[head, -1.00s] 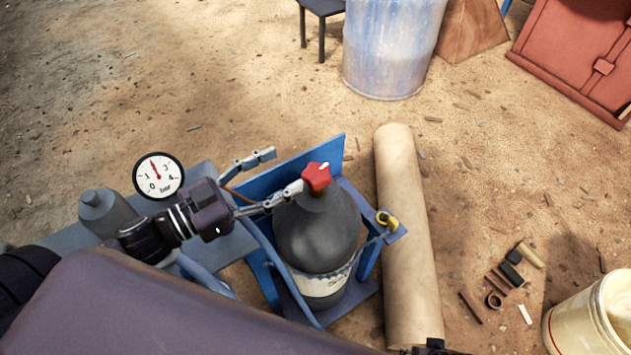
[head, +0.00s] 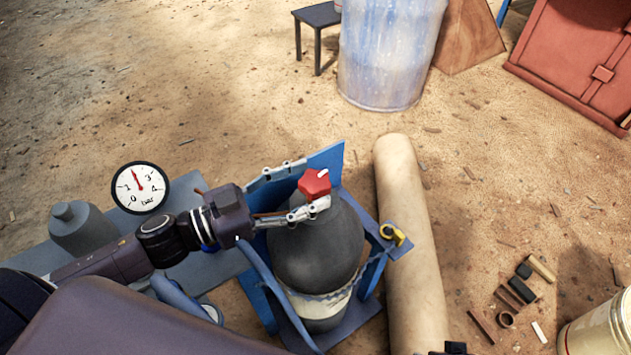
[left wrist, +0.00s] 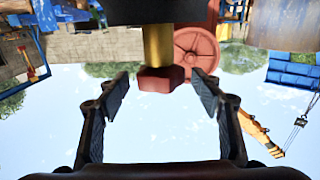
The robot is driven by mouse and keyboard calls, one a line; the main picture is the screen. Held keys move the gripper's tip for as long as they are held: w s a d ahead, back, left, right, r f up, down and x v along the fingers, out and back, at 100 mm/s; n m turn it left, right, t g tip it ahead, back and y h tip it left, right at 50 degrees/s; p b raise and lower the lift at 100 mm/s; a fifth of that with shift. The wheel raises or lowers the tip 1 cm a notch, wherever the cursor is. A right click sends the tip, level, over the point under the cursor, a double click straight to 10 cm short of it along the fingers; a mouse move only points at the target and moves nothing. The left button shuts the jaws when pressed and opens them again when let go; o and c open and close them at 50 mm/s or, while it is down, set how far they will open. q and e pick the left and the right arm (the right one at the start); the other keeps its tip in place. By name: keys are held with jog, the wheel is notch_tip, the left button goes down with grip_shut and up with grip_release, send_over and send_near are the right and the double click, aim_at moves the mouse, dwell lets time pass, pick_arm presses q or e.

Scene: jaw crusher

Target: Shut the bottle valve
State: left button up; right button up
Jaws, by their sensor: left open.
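The dark grey gas bottle (head: 318,248) stands upright in a blue frame (head: 372,275). Its valve is a red star-shaped knob (head: 314,184) with a white mark on top. In the left wrist view the picture is upside down. The red knob (left wrist: 160,79) hangs there below a brass neck (left wrist: 158,45), between the fingertips. My left gripper (head: 312,187) is open, with one finger on the far side of the knob and one on the near side. In the left wrist view gaps show between the fingers (left wrist: 162,84) and the knob.
A round pressure gauge (head: 140,188) stands left of my left gripper, near a grey cylinder (head: 82,228). A yellow ring-like piece (head: 392,234) sits on the frame's right corner. A long beige roll (head: 408,235) lies to the right. Open ground lies beyond the frame.

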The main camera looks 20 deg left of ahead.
pick_arm(q)
jog(key=shift+x, duration=1.1)
pick_arm(e)
jog(key=shift+r, duration=0.3)
pick_arm(q)
jog(key=shift+c, duration=0.3)
jog(key=c, duration=1.1)
jog(key=shift+c, duration=0.2)
